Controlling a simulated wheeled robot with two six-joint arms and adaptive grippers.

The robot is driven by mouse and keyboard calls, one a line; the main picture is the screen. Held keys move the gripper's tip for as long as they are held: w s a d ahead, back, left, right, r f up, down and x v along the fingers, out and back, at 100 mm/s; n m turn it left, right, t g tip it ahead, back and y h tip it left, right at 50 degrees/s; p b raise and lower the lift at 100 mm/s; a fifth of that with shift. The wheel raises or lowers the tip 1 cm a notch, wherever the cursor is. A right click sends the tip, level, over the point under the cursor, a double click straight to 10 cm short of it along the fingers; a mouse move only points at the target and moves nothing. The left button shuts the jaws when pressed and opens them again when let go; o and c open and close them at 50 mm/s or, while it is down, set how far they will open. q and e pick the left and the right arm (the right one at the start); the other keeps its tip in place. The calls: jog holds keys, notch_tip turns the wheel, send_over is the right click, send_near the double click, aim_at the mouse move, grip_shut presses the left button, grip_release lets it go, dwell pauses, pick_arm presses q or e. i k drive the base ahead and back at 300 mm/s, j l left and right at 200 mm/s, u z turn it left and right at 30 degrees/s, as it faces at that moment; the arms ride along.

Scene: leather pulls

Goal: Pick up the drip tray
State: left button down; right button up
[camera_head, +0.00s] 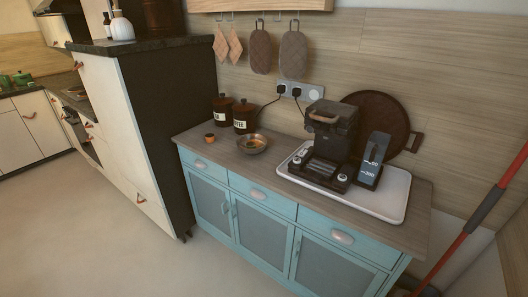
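A black coffee machine (330,133) stands on a white tray (388,203) at the right end of a wooden-topped blue cabinet. A dark slatted part at the machine's low front, between two round knobs, looks like the drip tray (323,168). It is small in this view, and its exact edges are hard to tell. A dark water container (372,162) with pale markings stands beside the machine on the right. Neither of my grippers is in view.
A metal bowl (252,144), a small orange cup (210,138) and two dark canisters (244,117) stand on the cabinet's left part. A round dark tray (385,115) leans on the wall. A red pole (476,218) slants at the right. The floor (120,245) in front is clear.

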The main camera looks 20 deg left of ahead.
aim_at(317, 169)
jog(key=i+j+z, duration=0.15)
jog(key=z, duration=0.3)
jog(key=j+z, duration=0.4)
jog(key=i+j+z, duration=0.15)
jog(key=z, duration=0.3)
